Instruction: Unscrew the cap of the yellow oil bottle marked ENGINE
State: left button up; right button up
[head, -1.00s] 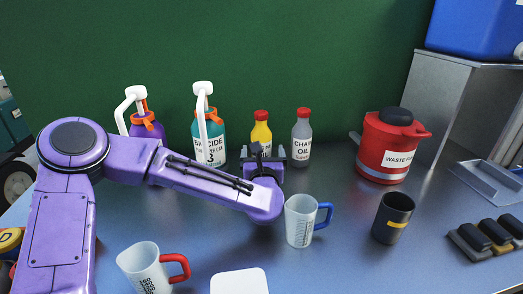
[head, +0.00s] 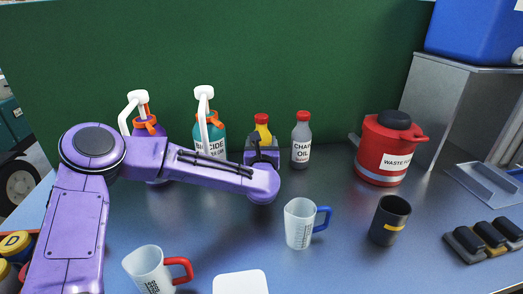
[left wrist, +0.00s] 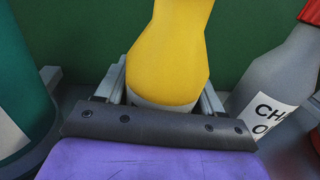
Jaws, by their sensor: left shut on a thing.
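The yellow oil bottle (head: 262,133) with a red cap (head: 261,118) stands upright at the back of the bench. My left gripper (head: 262,157) is in front of it and hides its lower body and label in the head view. In the left wrist view the yellow bottle (left wrist: 172,50) fills the middle, its cap out of the picture. The left gripper's fingers (left wrist: 164,90) lie on either side of the bottle, shut on its body. My right gripper is not in view.
A grey chain oil bottle (head: 302,143) stands close to the right. A teal jug (head: 209,146) with a white pump and a purple jug (head: 147,128) stand left. A blue-handled measuring cup (head: 300,223), black cup (head: 389,221) and red waste container (head: 384,150) stand right.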

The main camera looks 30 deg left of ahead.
aim_at(265, 137)
pick_arm(q)
jog(key=shift+r, duration=0.1)
jog(key=shift+r, duration=0.35)
notch_tip(265, 137, up, 3)
jog(key=shift+d+f, duration=0.1)
jog(key=shift+d, duration=0.05)
jog(key=s+r, duration=0.1)
jog(key=s+d+r, duration=0.1)
jog(key=r, duration=0.1)
jog(key=s+d+r+b, duration=0.1)
jog(key=shift+d+r, duration=0.15)
jog(key=shift+d, duration=0.1)
jog(key=s+d+r+b, duration=0.1)
jog(key=s+d+r, duration=0.4)
jog(key=s+d, duration=0.1)
jog(key=shift+s+d+b, duration=0.15)
jog(key=shift+s+b, duration=0.25)
jog(key=shift+s, duration=0.45)
